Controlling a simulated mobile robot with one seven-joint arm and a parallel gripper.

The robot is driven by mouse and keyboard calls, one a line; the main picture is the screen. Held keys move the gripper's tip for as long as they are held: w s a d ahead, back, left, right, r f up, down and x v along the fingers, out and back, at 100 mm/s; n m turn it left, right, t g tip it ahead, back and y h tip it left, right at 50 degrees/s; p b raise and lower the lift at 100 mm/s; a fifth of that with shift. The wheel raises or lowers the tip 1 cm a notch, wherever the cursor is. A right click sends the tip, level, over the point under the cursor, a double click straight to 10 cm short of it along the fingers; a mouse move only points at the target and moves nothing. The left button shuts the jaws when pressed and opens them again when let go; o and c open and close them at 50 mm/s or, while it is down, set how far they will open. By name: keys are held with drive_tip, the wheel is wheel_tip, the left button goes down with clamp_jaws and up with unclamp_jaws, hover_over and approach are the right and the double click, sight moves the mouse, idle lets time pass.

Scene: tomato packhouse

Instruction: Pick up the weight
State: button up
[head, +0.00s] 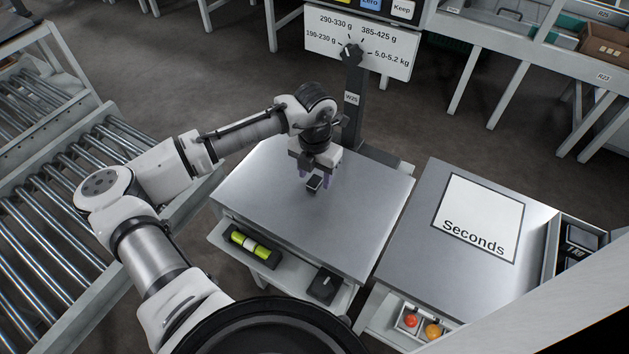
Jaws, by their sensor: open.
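I cannot tell whether the fingers touch the block. The gripper body hides part of the area behind it.
A shelf under the tabletop holds a black case with a yellow-green roll (250,244) and a dark square item (326,284). A post with a dial sign (358,55) stands behind. A second table with a "Seconds" mat (480,202) is right; roller conveyor (40,180) left.

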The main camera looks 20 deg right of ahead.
drive_tip(key=shift+f, duration=0.95)
clamp_jaws()
drive_tip(key=shift+r, duration=0.1)
